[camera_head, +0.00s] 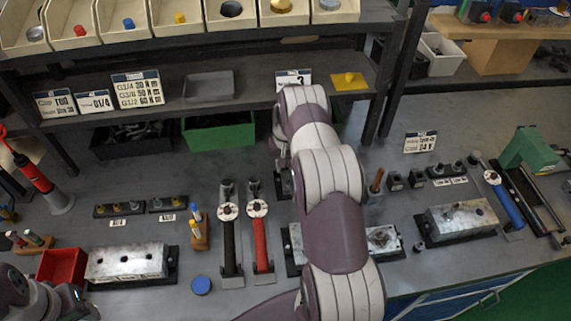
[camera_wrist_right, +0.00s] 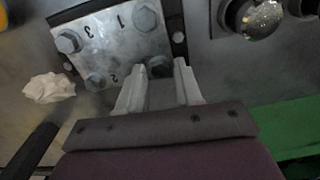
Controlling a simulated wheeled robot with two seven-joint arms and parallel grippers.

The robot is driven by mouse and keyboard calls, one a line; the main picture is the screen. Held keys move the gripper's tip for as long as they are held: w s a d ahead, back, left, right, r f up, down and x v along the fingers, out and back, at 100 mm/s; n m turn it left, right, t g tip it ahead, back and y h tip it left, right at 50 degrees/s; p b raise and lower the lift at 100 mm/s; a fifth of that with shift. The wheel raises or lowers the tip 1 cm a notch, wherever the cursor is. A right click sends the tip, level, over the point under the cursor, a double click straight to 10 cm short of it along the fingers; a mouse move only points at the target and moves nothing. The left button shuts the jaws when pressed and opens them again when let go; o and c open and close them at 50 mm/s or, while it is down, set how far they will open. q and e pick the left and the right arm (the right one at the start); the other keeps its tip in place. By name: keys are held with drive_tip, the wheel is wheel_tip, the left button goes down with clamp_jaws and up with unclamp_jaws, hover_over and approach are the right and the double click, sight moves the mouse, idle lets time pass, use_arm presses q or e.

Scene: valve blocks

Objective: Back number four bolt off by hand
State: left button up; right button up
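In the right wrist view a grey metal valve block (camera_wrist_right: 110,45) carries hex bolts at its corners, with the numbers 1, 2 and 3 readable. Bolt three (camera_wrist_right: 68,41), bolt one (camera_wrist_right: 145,18) and bolt two (camera_wrist_right: 95,81) stand clear of my fingers. The fourth corner bolt (camera_wrist_right: 158,66) shows dark between my fingertips; its number is not readable. My right gripper (camera_wrist_right: 160,78) is open, one pale finger on each side of that bolt, with gaps visible. In the head view my right arm covers the middle of a block (camera_head: 383,240). My left arm shows only at the lower left corner.
A crumpled white rag (camera_wrist_right: 48,88) lies beside the block. A shiny round knob (camera_wrist_right: 255,18) is at the upper right. In the head view, black-handled (camera_head: 230,245) and red-handled (camera_head: 262,242) wrenches lie left of my right arm. Another block (camera_head: 125,262) is further left.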

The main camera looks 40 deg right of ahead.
drive_tip(key=shift+m, duration=1.1)
clamp_jaws()
drive_tip(key=n, duration=0.4)
drive_tip(key=shift+n, duration=0.4)
drive_tip(key=n, duration=1.7)
